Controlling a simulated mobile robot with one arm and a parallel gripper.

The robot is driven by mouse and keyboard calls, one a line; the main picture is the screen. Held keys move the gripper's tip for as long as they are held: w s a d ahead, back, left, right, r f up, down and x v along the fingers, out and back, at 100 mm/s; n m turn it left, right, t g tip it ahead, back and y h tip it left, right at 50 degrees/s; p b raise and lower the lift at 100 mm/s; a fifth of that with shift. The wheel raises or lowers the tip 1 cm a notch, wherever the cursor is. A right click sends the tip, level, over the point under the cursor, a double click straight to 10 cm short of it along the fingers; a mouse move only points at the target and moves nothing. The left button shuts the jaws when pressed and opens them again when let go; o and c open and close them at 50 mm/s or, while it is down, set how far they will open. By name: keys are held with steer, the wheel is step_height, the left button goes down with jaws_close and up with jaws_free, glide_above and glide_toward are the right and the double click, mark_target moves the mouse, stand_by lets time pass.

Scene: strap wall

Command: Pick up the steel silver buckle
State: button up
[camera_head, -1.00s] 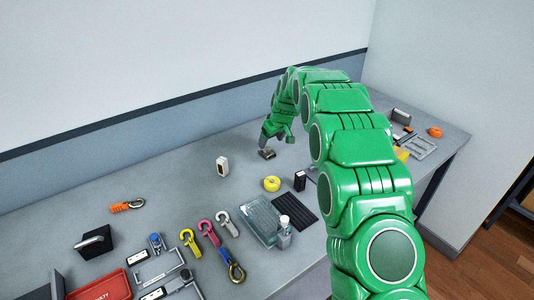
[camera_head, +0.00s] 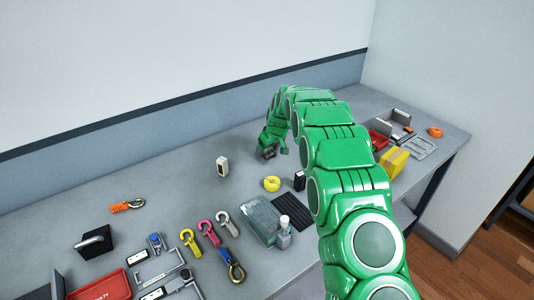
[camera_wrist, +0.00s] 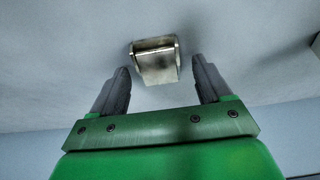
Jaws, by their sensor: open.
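The steel silver buckle (camera_wrist: 157,64) lies on the grey table in the wrist view, a small metal block with a crossbar and raised side edges. My gripper (camera_wrist: 162,72) is open, with one dark finger to the left of the buckle and one to the right. The fingertips are about level with the buckle in the picture, with gaps showing on both sides.
A yellow roll (camera_head: 272,183) and a small black box (camera_head: 299,180) are in front. Colored hooks (camera_head: 208,233), a clear tray (camera_head: 259,220) and a bottle (camera_head: 284,232) are nearer. A yellow box (camera_head: 394,162) sits at right.

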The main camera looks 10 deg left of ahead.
mark_target(268, 152)
steer(key=c, duration=1.2)
steer(key=shift+r, duration=1.35)
steer(key=shift+s+v, duration=0.2)
steer(key=shift+v, duration=0.85)
steer(key=shift+s+d+r, duration=0.65)
steer(key=shift+s+r, duration=0.75)
steer(key=shift+s, duration=0.65)
steer(key=shift+s+d+r, duration=0.7)
steer(key=shift+s+r, duration=0.65)
steer(key=shift+s, duration=0.7)
steer(key=shift+s+d+r, duration=0.65)
steer(key=shift+s+r, duration=0.75)
steer(key=shift+s, duration=0.6)
